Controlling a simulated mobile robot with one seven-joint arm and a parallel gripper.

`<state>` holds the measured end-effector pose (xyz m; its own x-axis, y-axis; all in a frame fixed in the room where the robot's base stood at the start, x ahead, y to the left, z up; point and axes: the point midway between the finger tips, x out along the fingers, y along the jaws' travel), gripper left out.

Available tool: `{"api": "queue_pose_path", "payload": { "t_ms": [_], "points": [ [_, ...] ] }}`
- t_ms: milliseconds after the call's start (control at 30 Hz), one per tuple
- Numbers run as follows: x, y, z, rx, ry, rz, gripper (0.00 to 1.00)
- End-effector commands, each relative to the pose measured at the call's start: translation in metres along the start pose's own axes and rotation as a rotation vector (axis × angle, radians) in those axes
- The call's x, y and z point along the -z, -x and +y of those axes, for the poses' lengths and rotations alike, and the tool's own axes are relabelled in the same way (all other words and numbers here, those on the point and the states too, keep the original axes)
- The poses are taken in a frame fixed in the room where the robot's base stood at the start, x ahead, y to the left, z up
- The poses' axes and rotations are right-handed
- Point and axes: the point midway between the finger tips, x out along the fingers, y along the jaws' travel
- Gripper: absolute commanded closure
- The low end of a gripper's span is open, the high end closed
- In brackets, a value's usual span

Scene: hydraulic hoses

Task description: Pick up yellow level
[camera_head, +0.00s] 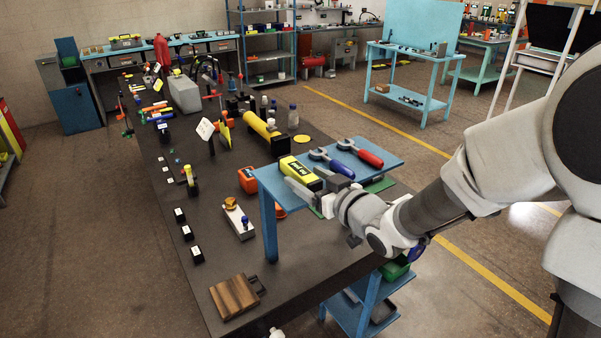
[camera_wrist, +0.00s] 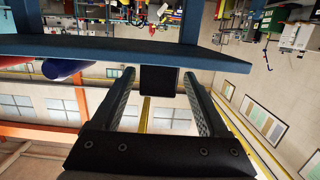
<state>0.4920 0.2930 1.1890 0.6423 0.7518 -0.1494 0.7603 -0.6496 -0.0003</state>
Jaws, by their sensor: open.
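The yellow level (camera_head: 300,168), a yellow block with a dark label, lies on the small blue raised shelf (camera_head: 376,152) near its left end. My gripper (camera_head: 314,186) is beside its near right end at shelf height. In the wrist view, my open gripper (camera_wrist: 159,76) has a dark block (camera_wrist: 158,80) between its fingertips, with gaps on both sides. This block looks like the level's end face; its yellow body is hidden there. The finger contact is partly hidden by the wrist in the head view.
On the same shelf lie a blue-handled tool (camera_head: 334,162) and a red-handled tool (camera_head: 361,153), right of the level. The shelf stands on a crowded dark table (camera_head: 165,235). A wooden block (camera_head: 234,296) lies at its near end. Open floor is at the left.

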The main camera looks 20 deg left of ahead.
Motion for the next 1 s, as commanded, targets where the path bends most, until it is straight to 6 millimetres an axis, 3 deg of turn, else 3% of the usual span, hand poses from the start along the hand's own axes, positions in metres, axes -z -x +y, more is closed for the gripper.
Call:
{"api": "queue_pose_path", "payload": {
  "t_ms": [300, 600, 1000],
  "points": [
    [-0.003, -0.037, 0.002, 0.001, 0.001, 0.001, 0.22],
    [-0.004, -0.041, 0.002, 0.0, 0.001, 0.0, 0.22],
    [-0.004, -0.041, 0.002, 0.0, 0.001, 0.0, 0.93]
  ]
}}
